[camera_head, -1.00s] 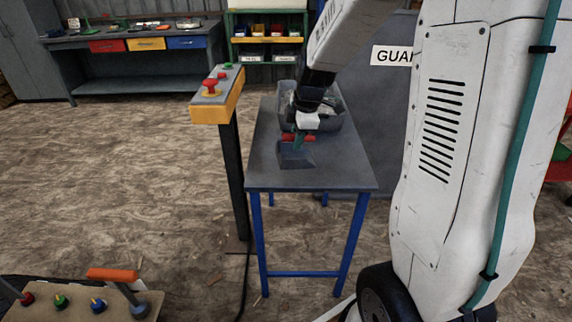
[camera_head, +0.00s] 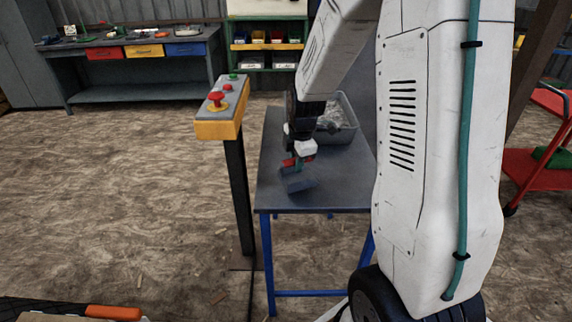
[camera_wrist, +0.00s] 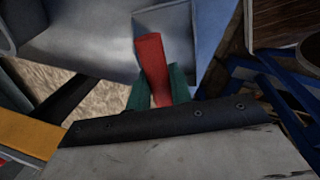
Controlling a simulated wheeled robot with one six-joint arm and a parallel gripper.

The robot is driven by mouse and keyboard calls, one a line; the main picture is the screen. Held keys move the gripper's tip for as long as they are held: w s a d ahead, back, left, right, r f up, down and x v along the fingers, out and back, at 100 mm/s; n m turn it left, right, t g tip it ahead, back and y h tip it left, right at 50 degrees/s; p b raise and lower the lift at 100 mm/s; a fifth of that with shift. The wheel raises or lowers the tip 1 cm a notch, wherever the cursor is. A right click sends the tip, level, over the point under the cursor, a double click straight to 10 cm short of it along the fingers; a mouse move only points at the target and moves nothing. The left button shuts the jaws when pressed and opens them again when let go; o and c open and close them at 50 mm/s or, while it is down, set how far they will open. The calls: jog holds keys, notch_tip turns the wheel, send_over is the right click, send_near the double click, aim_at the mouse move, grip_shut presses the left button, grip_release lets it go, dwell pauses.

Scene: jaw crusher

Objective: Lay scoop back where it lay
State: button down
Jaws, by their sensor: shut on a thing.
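The scoop has a dark grey pan (camera_head: 298,181) and a red handle (camera_wrist: 151,58). My gripper (camera_head: 297,166) is shut on the red handle, with the green fingers on both sides of it in the wrist view (camera_wrist: 155,88). The scoop is over the front left part of the dark grey table (camera_head: 345,185), its pan toward the front edge and looking tilted. I cannot tell whether the pan touches the tabletop.
A grey bin (camera_head: 345,137) with pale contents stands at the back of the table, partly behind my arm. A post with a yellow control box (camera_head: 220,125) and red button stands close left of the table. A red cart (camera_head: 540,170) is at the right. The right tabletop looks clear.

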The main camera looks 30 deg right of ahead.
aim_at(295, 179)
jog(key=shift+w, duration=0.3)
jog(key=shift+d+f, duration=0.1)
jog(key=shift+f, duration=0.15)
jog(key=shift+w+f, duration=0.15)
jog(key=shift+f, duration=1.4)
jog(key=c, duration=1.3)
grip_release()
jog(key=shift+o, duration=0.2)
